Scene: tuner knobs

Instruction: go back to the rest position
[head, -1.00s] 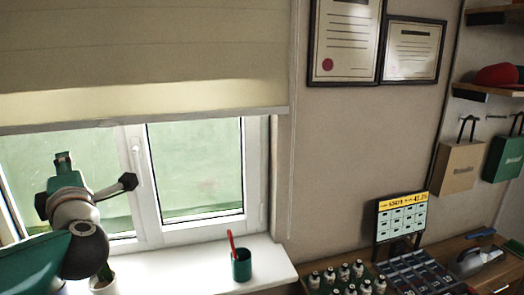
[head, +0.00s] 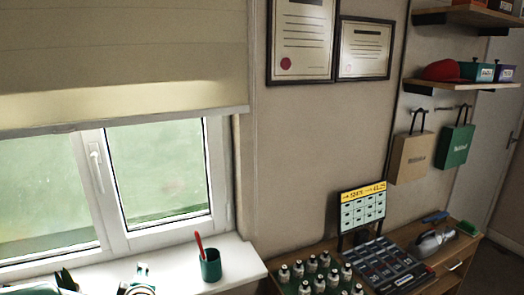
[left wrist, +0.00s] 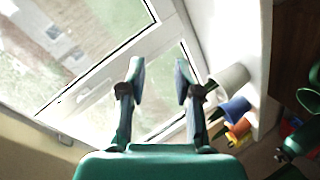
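My left gripper (left wrist: 159,72) is open in the left wrist view. Its two fingers stand apart with nothing between them, in front of the window. In the head view only small parts of my left arm (head: 138,284) show at the bottom left edge, low in front of the window sill.
The window (head: 155,175) and white sill (head: 236,262) are at the left. A green cup (head: 210,266) with a red stick stands on the sill. Several small bottles (head: 311,284), a dark tray (head: 385,262) and a display (head: 363,208) are at the right. Pots (left wrist: 236,109) show in the left wrist view.

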